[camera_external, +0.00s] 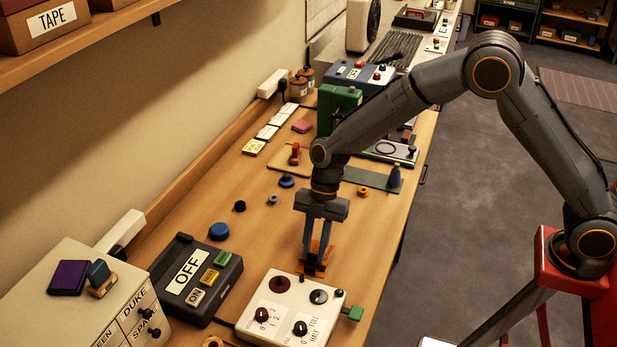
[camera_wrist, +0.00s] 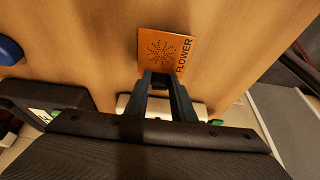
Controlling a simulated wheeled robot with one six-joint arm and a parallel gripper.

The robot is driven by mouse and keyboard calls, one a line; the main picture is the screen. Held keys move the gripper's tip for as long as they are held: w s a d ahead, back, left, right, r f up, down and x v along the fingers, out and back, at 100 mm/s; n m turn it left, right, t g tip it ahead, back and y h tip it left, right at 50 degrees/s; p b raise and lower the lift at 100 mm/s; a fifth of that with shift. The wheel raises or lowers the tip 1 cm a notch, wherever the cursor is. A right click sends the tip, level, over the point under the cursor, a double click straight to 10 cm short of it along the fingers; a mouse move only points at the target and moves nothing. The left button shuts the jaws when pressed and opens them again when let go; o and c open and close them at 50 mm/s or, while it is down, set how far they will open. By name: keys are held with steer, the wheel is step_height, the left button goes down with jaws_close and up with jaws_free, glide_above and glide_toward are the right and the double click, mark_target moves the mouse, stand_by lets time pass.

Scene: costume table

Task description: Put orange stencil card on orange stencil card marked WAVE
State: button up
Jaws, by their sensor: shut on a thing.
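An orange stencil card marked FLOWER (camera_wrist: 163,52), with a dotted flower pattern, shows face-on in the wrist view. My gripper (camera_wrist: 167,78) is shut on it, with the fingertips hiding part of its near edge. In the external view the orange card (camera_external: 313,268) shows at the fingertips of my downward-pointing gripper (camera_external: 317,247), low over the table; I cannot tell whether it touches the wood. I cannot make out any card marked WAVE in either view.
A white control box with knobs (camera_external: 283,312) stands just in front of my gripper. A dark box marked OFF (camera_external: 190,272) is to the left. Small round pieces, such as a blue disc (camera_external: 219,231), lie farther back.

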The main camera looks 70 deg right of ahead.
steer(key=shift+f, duration=0.6)
steer(key=shift+f, duration=0.1)
steer(key=o, duration=1)
steer(key=shift+r, duration=0.2)
steer(key=b+v, duration=0.4)
steer(key=v, duration=0.7)
steer(key=s+d+f+m+h, duration=0.1)
steer(key=s+f+m, duration=0.1)
steer(key=s+m, duration=0.4)
steer(key=s+d+f+m+h, duration=0.1)
steer(key=s+m, duration=0.5)
steer(key=s, duration=0.6)
steer(key=s+d+f+m+t+h, duration=0.1)
steer(key=s+f+m, duration=0.3)
steer(key=s, duration=0.5)
steer(key=shift+s+d+f+m+h, duration=0.1)
steer(key=shift+d+f+m+h, duration=0.2)
steer(key=shift+d+m+h, duration=0.45)
